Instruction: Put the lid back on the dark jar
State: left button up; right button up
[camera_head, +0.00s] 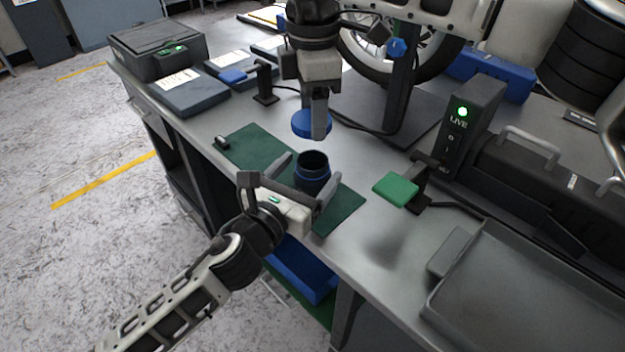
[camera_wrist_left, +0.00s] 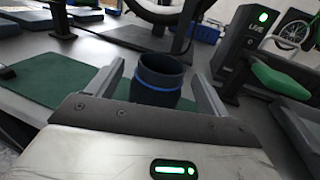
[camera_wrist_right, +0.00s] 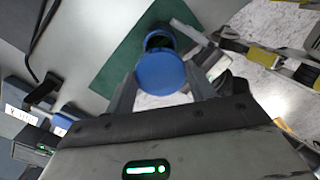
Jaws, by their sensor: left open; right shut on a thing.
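The dark jar (camera_head: 312,176) stands upright and open-topped on the green mat (camera_head: 250,146), with a blue band below its rim. My left gripper (camera_head: 306,178) is open, its fingers on either side of the jar; the jar also shows between them in the left wrist view (camera_wrist_left: 157,82). My right gripper (camera_head: 318,128) is shut on the round blue lid (camera_head: 308,123) and holds it above the jar, apart from it. In the right wrist view the lid (camera_wrist_right: 161,73) sits between the fingers and covers part of the jar (camera_wrist_right: 158,40).
A green pad on a stand (camera_head: 396,189) is right of the mat. A grey tray (camera_head: 530,290) fills the front right. Blue-grey boxes (camera_head: 190,93) and a black case (camera_head: 157,50) lie at the back left. A wheel and black post (camera_head: 401,80) stand behind.

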pick_arm(q)
jog(key=shift+x, duration=1.3)
jog(key=c, duration=1.5)
jog(key=shift+o, duration=0.2)
pick_arm(e)
send_over(314, 151)
jog(key=s, duration=0.2)
jog(key=shift+s+f, duration=0.2)
jog(key=shift+f, duration=2.3)
pick_arm(q)
jog(key=shift+f, duration=0.1)
pick_arm(e)
jog(key=shift+f, duration=0.9)
jog(key=shift+f, duration=0.35)
jog(key=shift+s+f, duration=0.1)
jog(key=shift+f, duration=0.2)
